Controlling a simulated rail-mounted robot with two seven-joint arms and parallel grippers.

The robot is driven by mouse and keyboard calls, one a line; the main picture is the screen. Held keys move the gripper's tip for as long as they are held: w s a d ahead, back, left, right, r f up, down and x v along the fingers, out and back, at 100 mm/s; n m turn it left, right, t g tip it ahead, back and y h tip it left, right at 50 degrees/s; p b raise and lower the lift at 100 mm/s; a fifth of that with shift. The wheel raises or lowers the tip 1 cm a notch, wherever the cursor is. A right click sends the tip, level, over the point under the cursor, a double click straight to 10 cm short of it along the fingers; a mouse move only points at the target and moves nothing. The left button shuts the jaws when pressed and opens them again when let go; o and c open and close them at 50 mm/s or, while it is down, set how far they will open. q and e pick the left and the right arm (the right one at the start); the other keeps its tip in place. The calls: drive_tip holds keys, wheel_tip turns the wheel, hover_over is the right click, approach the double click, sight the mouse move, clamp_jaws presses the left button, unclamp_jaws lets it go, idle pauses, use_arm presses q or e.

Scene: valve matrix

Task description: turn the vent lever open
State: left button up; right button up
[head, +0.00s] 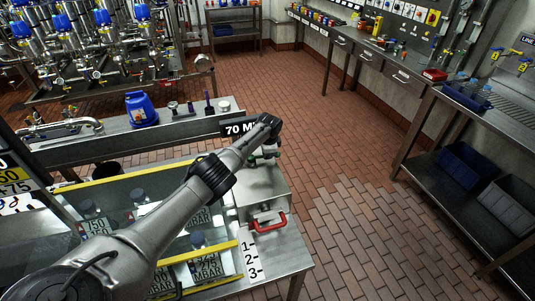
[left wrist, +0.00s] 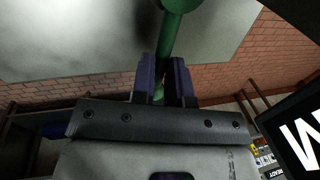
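A green lever or rod (left wrist: 172,30) shows in the left wrist view, running from the top edge down toward my left gripper (left wrist: 164,62). The two dark purple fingers stand close together, with the green rod in line with the narrow gap between them. I cannot tell whether they press on it. In the head view, my left arm reaches across the glass-topped bench, and its gripper (head: 265,155) hangs over the steel box at the right end, beside a small green part. The wrist partly hides the lever. No vent label is readable. My right gripper is not in view.
A red handle (head: 268,220) sits on the steel box (head: 262,190), nearer than the gripper. A sign reading "70 M" (head: 239,127) is partly hidden by my wrist. A blue jug (head: 141,109) stands on the bench behind. The brick floor (head: 350,210) to the right is clear.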

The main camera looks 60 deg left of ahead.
use_arm(q)
drive_tip(key=o, duration=0.5)
drive_tip(key=shift+c, duration=0.2)
drive_tip(key=shift+r+p, duration=0.5)
drive_tip(key=shift+r, duration=0.15)
wheel_tip(320, 180, up, 12)
drive_tip(key=s+d+p, duration=0.1)
drive_tip(key=d+p, duration=0.1)
drive_tip(key=p, duration=0.1)
drive_tip(key=shift+d+r, duration=0.15)
drive_tip(key=shift+d, duration=0.05)
